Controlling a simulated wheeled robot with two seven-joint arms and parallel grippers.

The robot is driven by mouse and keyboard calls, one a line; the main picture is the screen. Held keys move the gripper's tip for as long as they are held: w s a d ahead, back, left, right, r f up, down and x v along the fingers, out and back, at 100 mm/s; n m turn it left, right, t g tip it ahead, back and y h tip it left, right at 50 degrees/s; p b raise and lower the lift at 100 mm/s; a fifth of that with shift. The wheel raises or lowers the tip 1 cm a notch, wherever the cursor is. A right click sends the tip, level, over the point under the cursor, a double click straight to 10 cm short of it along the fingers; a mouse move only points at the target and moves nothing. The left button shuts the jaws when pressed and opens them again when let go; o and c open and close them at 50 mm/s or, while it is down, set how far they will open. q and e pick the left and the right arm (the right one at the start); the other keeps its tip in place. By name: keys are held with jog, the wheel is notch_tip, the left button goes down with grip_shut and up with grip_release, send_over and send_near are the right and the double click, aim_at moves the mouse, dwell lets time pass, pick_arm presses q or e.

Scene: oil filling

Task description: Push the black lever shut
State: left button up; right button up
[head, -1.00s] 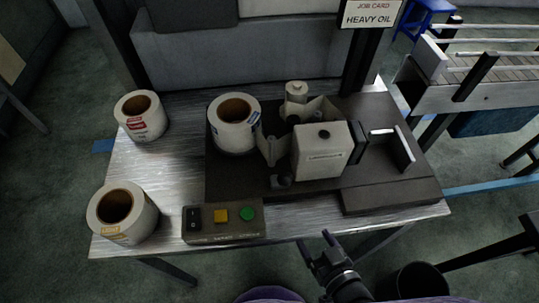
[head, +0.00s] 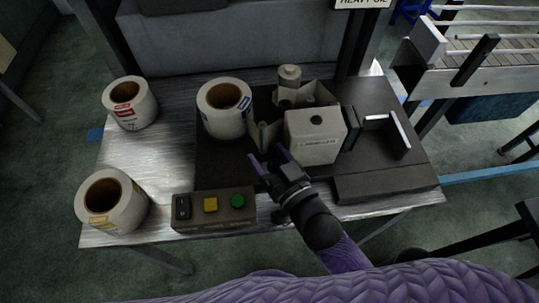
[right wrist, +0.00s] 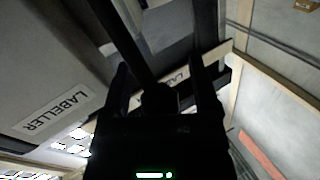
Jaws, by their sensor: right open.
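The labeller (head: 315,140), a pale box-shaped machine on a dark base, stands in the middle of the table. Its lettered side fills the left of the right wrist view (right wrist: 50,70). My right gripper (head: 266,157) is open just in front of the labeller's lower left, fingers pointing away from me. In the right wrist view a dark rounded knob (right wrist: 160,98), apparently the black lever's end, shows between my open fingers; contact cannot be told. In the head view my gripper hides the lever. My left gripper is not in view.
A label roll (head: 225,108) sits left of the labeller. Two more rolls, red-marked (head: 130,105) and yellow-marked (head: 112,203), stand at the table's left. A button box (head: 213,209) is at the front edge, left of my right arm. A conveyor (head: 480,60) is at right.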

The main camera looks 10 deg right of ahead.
grip_shut()
dwell(1.4)
